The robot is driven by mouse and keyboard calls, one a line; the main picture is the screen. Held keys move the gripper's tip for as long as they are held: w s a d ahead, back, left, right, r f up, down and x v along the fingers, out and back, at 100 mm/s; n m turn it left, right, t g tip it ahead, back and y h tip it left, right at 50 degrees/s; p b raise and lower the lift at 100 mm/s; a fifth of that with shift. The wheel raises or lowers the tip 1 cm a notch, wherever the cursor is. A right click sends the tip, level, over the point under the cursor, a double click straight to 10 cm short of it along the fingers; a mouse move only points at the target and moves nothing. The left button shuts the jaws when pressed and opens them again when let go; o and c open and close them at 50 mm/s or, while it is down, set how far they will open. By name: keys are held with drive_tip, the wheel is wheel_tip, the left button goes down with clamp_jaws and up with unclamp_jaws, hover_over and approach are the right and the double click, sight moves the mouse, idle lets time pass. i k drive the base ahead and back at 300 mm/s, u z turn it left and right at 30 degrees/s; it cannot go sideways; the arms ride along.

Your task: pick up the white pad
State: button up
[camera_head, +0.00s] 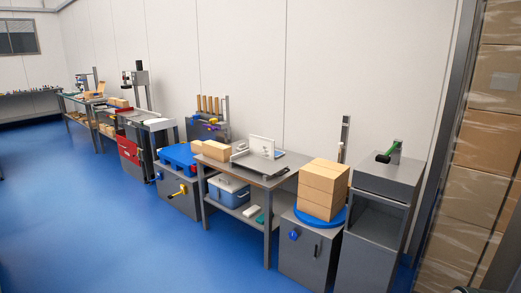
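I cannot tell for sure which thing is the white pad. A small flat white piece (251,211) lies on the lower shelf of the grey workbench, right of the blue tub and beside a green item (260,218). Another flat white piece (158,122) lies on top of a station farther left. A white upright panel (261,146) stands on the workbench top. My gripper is not in view.
The grey workbench (277,181) carries cardboard boxes (216,151); a blue tub (229,191) sits on its shelf. Stacked boxes (323,188) stand on a blue turntable to the right. Wrapped cartons (484,150) line the right edge. The blue floor (110,220) in front is clear.

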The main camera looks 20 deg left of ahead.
sight(242, 148)
drive_tip(key=u, duration=0.2)
drive_tip(key=i, duration=0.45)
drive_tip(key=u, duration=1)
drive_tip(key=i, duration=1.7)
drive_tip(key=u, duration=0.7)
drive_tip(key=i, duration=1.6)
drive_tip(key=z, duration=0.75)
drive_tip(key=i, duration=1.9)
drive_tip(key=z, duration=0.7)
